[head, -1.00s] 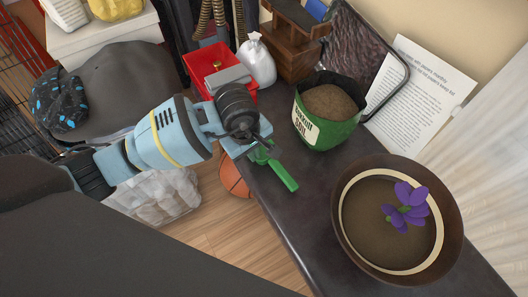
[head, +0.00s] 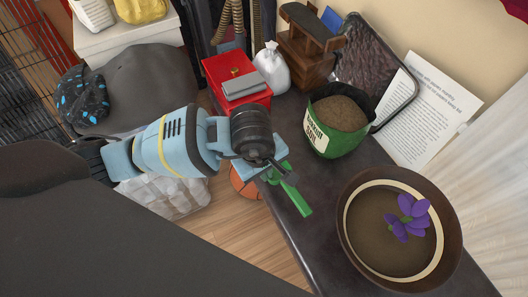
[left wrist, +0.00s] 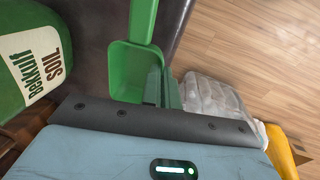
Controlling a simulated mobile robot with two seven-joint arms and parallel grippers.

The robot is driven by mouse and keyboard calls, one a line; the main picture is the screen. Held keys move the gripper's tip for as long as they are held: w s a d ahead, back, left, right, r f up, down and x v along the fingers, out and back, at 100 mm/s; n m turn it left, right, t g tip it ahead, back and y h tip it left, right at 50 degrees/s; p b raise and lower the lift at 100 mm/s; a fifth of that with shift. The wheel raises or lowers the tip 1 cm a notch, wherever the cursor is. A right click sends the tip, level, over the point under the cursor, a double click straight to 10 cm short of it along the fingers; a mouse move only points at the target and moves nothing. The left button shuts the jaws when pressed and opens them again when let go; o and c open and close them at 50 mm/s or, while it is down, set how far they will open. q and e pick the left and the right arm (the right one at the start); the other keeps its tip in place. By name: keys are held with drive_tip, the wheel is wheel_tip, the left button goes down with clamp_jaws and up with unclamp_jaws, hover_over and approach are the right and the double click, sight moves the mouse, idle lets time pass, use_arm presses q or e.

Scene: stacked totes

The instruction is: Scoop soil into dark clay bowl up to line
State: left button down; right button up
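The dark brown clay bowl (head: 345,233) stands on the dark table at the lower right, with a cream line around its inside wall. Its inside is brown; I cannot tell soil from bare bowl. A purple flower (head: 406,219) shows at its right side. The green soil bag (head: 343,142), open and full of brown soil (head: 340,112), stands behind the bowl; it also shows in the left wrist view (left wrist: 25,62). My left gripper (head: 276,172) is shut on the green scoop (head: 297,199), beside the bag's front left. The scoop's cup (left wrist: 135,68) looks empty. My right gripper is out of view.
A red box (head: 237,82), a white sack (head: 273,68) and a wooden stand (head: 305,57) sit at the table's back. A printed sheet (head: 430,105) leans by the wall. A basketball (head: 246,181) lies on the floor by the table's left edge.

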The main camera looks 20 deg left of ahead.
use_arm(q)
drive_tip(key=s+d+p, duration=0.1)
drive_tip(key=s+d, duration=0.3)
drive_tip(key=s, duration=0.4)
drive_tip(key=shift+s+d+r, duration=0.15)
drive_tip(key=shift+s+r, duration=0.1)
drive_tip(key=shift+r, duration=0.15)
